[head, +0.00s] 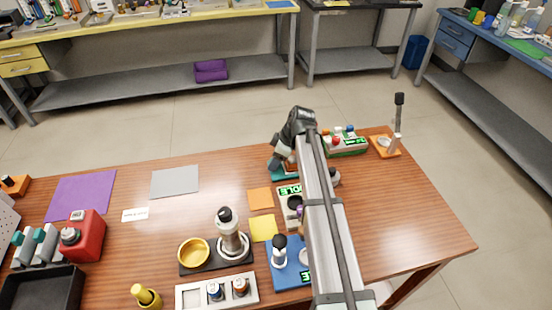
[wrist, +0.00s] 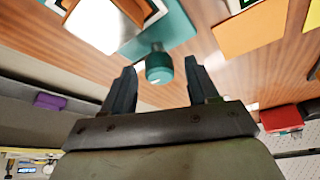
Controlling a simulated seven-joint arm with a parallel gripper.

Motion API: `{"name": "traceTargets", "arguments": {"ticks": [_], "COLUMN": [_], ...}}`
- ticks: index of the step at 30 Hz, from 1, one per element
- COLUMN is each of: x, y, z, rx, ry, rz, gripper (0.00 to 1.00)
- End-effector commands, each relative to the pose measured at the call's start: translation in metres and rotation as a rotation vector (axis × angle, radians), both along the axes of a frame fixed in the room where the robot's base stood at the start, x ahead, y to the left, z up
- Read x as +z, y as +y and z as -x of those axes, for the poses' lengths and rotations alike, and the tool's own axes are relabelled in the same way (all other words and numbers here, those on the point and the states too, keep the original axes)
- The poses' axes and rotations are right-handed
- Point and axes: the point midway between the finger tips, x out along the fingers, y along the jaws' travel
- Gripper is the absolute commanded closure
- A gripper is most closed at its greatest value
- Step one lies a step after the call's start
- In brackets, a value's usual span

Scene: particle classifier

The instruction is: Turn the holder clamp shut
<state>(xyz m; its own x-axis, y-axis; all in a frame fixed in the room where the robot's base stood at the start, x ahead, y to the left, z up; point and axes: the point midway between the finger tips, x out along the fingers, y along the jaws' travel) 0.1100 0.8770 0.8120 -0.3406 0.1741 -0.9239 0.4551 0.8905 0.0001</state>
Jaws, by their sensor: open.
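A teal round knob (wrist: 158,66) shows in the wrist view, at the edge of a teal base (wrist: 175,28). It looks like the holder clamp's knob. My gripper (wrist: 160,70) is open, with one finger on each side of the knob. I cannot tell whether the fingers touch it. A bright white block (wrist: 95,22) stands on the base at upper left. In the head view the teal base (head: 276,162) is at the back of the table, and my arm hides most of it and the knob.
A green-edged device (head: 346,145) with coloured knobs stands right of my arm. An orange stand (head: 385,150) is at the back right corner. A device with a round dial (head: 289,203) and a blue device (head: 287,275) lie nearer. The table's right side (head: 415,220) is clear.

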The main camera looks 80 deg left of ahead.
Motion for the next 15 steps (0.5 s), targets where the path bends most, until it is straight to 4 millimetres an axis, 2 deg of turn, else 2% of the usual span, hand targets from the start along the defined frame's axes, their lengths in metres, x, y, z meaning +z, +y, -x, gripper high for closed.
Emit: {"name": "traceTargets", "arguments": {"ticks": [3,15], "x": [0.0001,0.0002], "y": [-0.0001,0.0000], "z": [-0.0001,-0.0003], "rx": [0.000,0.000], "ry": [0.000,0.000], "rz": [0.000,0.000], "gripper": [0.41,0.79]}}
